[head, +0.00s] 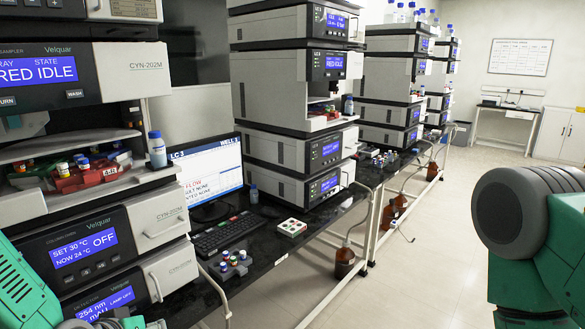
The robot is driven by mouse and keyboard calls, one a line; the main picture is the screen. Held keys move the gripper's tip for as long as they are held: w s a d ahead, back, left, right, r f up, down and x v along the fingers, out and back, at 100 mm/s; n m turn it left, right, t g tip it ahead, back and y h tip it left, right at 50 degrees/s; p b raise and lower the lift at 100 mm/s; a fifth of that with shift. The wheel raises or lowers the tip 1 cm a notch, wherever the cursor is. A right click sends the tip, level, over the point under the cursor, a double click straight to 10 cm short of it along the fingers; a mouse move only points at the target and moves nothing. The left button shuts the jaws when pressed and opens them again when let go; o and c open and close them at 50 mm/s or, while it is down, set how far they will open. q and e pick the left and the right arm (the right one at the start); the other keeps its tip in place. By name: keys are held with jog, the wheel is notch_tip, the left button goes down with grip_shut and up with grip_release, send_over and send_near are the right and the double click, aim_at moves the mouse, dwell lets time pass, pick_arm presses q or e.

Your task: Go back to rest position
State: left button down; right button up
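In the head view, green and grey parts of my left arm show at the bottom left corner. Small green, black and grey parts at the bottom edge look like the top of my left gripper (118,321), but its fingers are cut off by the frame. A large green and grey link of my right arm fills the lower right. My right gripper is not in view. No object is visibly held.
Stacked instruments (296,70) line a dark bench (270,238), with a monitor (205,175), a keyboard (228,232), a vial rack (232,268) and a small white box (291,227). The pale floor (425,255) on the right is clear.

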pick_arm(q)
jog(key=s+a+f+m+g+y+b, duration=0.1)
jog(key=s+f+m+g+b, duration=0.3)
jog(key=s+f, duration=2.1)
jog(key=s+a+g+b, duration=0.1)
jog(key=s+g+b, duration=0.1)
jog(key=g, duration=0.3)
jog(key=shift+s+a+f+y+b, duration=0.15)
jog(key=shift+a+f+y+b, duration=0.1)
jog(key=shift+y+b, duration=0.15)
